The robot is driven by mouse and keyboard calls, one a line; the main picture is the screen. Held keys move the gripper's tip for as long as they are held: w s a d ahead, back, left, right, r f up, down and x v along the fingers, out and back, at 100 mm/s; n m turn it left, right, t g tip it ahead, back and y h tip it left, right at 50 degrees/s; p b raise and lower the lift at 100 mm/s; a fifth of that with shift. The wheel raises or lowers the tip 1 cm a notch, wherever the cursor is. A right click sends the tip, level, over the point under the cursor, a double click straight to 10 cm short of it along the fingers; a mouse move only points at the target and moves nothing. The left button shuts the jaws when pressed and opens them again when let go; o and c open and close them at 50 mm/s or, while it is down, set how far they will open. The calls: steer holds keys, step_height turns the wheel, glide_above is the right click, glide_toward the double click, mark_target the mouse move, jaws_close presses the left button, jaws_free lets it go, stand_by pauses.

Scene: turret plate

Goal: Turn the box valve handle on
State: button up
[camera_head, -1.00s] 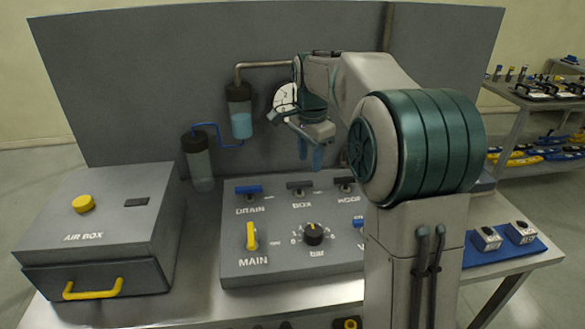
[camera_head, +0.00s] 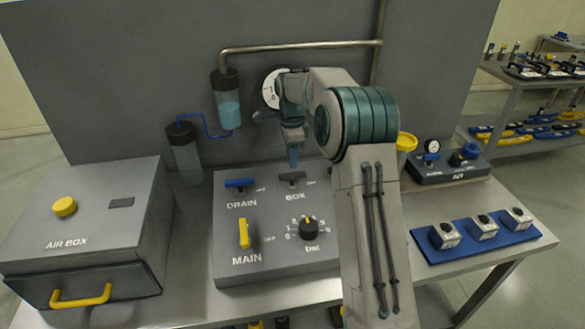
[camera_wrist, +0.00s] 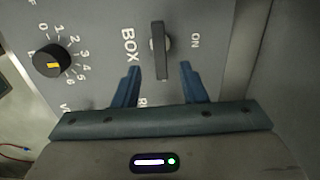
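The box valve handle (camera_head: 291,178) is a dark grey bar at the back of the control panel (camera_head: 280,262), above the BOX label. It lies crosswise, parallel to the lettering. In the wrist view the handle (camera_wrist: 159,48) stands upright in the picture, with ON printed to its right. My gripper (camera_head: 293,160) points down over the handle. In the wrist view my gripper (camera_wrist: 160,72) is open, with one blue finger on each side of the handle's near end and a gap on both sides. The OFF end is partly hidden.
The blue drain handle (camera_head: 240,183) is left of the box handle. The yellow main handle (camera_head: 244,234) and black dial (camera_head: 308,227) are nearer the front. The air box (camera_head: 85,230) stands left. My arm hides the panel's right part.

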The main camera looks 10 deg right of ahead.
mark_target(292, 173)
step_height(292, 173, down, 6)
steer(key=shift+r+p, duration=0.1)
steer(key=shift+p, duration=0.3)
steer(key=shift+d, duration=0.1)
jaws_close()
